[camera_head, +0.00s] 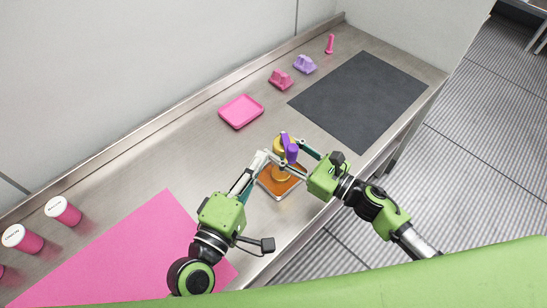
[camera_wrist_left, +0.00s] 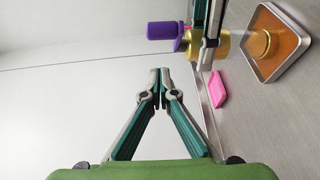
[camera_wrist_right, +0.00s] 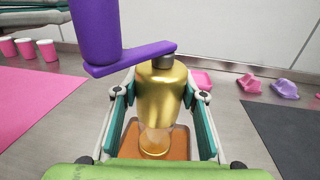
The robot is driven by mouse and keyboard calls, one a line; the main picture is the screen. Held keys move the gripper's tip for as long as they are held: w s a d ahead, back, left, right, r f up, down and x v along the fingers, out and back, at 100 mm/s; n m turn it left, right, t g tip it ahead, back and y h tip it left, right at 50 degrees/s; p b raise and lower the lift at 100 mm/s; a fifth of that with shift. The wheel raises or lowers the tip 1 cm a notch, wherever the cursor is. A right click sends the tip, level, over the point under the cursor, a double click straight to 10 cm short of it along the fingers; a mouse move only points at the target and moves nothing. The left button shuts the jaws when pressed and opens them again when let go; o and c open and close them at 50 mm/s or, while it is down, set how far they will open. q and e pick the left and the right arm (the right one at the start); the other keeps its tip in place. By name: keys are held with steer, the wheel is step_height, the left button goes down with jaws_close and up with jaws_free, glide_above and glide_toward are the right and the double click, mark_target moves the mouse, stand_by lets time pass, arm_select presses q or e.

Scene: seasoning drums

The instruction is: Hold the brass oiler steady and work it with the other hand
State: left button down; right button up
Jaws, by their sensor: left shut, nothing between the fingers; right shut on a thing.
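The brass oiler (camera_head: 281,174) stands upright on an orange-floored metal tray (camera_head: 296,191). It has a gold body and base, with a purple handle (camera_head: 291,149) on top. My right gripper (camera_wrist_right: 160,98) is shut around the oiler's gold body (camera_wrist_right: 160,105), one finger on each side. In the right wrist view the purple handle (camera_wrist_right: 98,30) reaches out to the left from the dark cap. My left gripper (camera_head: 264,155) is shut and empty, close to the left of the oiler. Its fingertips (camera_wrist_left: 160,75) meet in the left wrist view, apart from the purple handle (camera_wrist_left: 162,30).
A pink tray (camera_head: 241,111), a pink block (camera_head: 281,79), a purple block (camera_head: 304,64) and a small pink upright piece (camera_head: 330,44) lie toward the back wall. A dark mat (camera_head: 362,100) is at right. A pink mat (camera_head: 130,255) and pink drums (camera_head: 63,210) are at left.

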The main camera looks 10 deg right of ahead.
arm_select(q)
steer(key=s+d, duration=0.3)
steer(key=s, duration=0.6)
steer(key=shift+d, duration=0.25)
steer(key=shift+s, duration=0.1)
arm_select(e)
steer(key=shift+d, duration=0.1)
steer(key=o, duration=1.5)
